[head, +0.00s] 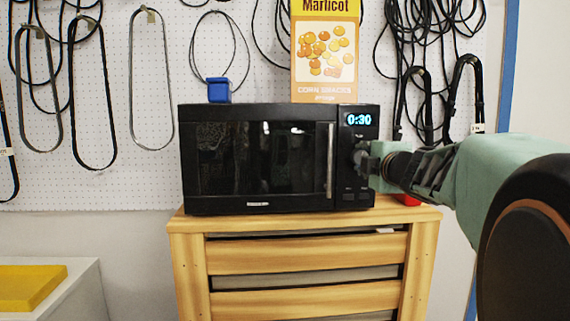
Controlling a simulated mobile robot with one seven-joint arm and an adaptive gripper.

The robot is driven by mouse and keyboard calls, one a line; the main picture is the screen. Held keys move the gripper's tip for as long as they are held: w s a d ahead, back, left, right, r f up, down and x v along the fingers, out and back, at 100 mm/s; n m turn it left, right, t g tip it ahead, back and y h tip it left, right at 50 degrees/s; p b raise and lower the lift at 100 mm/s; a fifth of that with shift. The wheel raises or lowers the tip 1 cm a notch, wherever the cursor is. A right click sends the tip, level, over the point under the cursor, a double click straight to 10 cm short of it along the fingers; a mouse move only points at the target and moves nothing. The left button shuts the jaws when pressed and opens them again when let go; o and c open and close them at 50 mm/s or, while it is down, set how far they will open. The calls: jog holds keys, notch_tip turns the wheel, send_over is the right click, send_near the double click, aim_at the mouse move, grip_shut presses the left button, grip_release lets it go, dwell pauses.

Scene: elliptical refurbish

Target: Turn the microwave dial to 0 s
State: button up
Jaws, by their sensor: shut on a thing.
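The black microwave (262,160) stands on a wooden drawer unit, with its door shut. Its display (358,119) reads 0:30. The dial (359,158) is on the right-hand panel below the display and is mostly hidden by my gripper. My gripper (366,160) reaches in from the right and is shut on the dial. The dial's pointer and markings cannot be made out.
A yellow and orange snack box (325,50) and a small blue block (218,90) stand on top of the microwave. A red item (407,200) sits at its right on the wooden unit (305,255). Cables hang on the pegboard (200,50) behind.

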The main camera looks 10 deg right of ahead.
jog(key=shift+n+b, duration=0.6)
jog(key=shift+n, duration=0.6)
jog(key=shift+r, duration=0.1)
jog(key=o, duration=1.1)
jog(key=shift+o, duration=0.2)
